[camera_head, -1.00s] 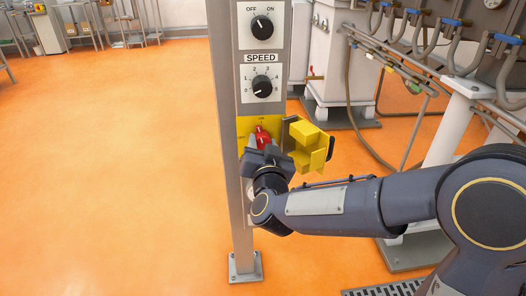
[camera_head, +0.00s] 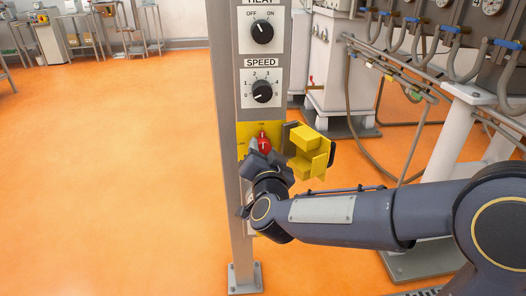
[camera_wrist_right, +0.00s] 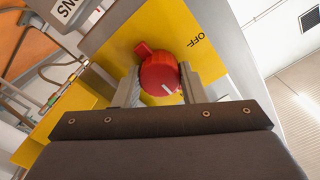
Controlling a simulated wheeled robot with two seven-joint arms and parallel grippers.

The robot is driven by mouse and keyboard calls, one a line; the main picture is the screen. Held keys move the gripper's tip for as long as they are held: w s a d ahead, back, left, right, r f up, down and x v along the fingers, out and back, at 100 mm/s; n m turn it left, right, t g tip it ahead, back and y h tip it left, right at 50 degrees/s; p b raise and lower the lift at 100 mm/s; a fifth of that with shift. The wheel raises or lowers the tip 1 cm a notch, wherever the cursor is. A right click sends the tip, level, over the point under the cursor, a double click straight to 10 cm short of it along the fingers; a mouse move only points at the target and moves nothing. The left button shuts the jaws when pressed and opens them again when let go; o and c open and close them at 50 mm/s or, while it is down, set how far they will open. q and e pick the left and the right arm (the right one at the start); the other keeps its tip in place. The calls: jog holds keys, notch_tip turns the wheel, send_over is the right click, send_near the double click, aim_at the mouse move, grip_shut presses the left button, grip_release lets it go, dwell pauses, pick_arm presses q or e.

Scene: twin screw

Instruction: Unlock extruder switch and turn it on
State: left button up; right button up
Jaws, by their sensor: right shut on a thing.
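The red extruder switch (camera_head: 264,143) sits on a yellow plate (camera_head: 245,131) on the grey post, below the speed dial. My right gripper (camera_head: 262,152) is at the switch from below and in front. In the right wrist view the red switch (camera_wrist_right: 160,77) is between the two fingers (camera_wrist_right: 162,85), which are shut on it. Its white mark and a red tab at its upper left show. "OFF" is printed on the plate to its right. The yellow block-shaped cover (camera_head: 308,153) is swung out to the right of the post, clear of the switch. My left gripper is not in view.
The heat dial (camera_head: 262,32) and the speed dial (camera_head: 262,92) are above the switch on the post (camera_head: 226,150). White machinery with hoses (camera_head: 390,60) stands behind at the right. The orange floor is clear at the left.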

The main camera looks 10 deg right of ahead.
jog(key=o, duration=1)
jog(key=shift+s, duration=0.1)
jog(key=s, duration=0.2)
jog(key=s+p, duration=0.1)
jog(key=s, duration=0.2)
jog(key=s+p, duration=0.1)
jog(key=s, duration=0.1)
jog(key=shift+s+a, duration=0.25)
jog(key=shift+s, duration=0.1)
